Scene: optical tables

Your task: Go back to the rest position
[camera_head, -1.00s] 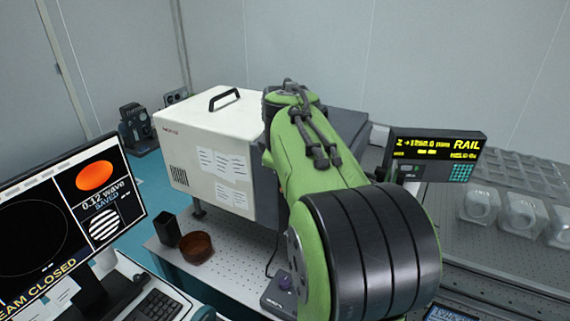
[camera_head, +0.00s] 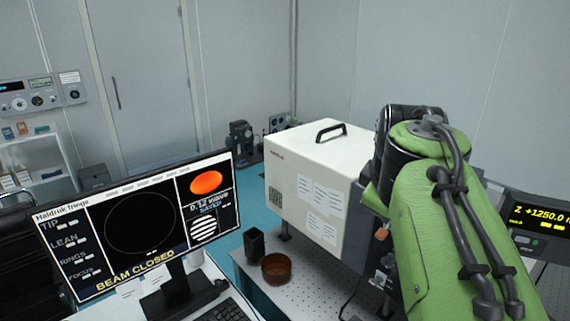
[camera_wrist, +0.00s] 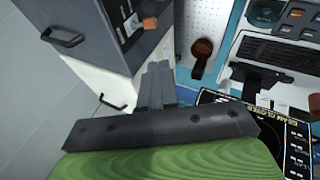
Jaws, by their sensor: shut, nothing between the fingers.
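My green arm (camera_head: 440,235) fills the right side of the head view, in front of the optical table and beside the white instrument box (camera_head: 312,190). My gripper (camera_wrist: 158,75) shows in the wrist view, its grey fingers together and empty. The fingers appear in front of the white box and the edge of a dark grey housing (camera_wrist: 75,25), with no clear contact. In the head view I cannot make out the fingers.
A monitor (camera_head: 135,225) reading BEAM CLOSED stands at the left, with a keyboard (camera_head: 225,312) below it. A yellow-lettered display (camera_head: 540,222) is at the right edge.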

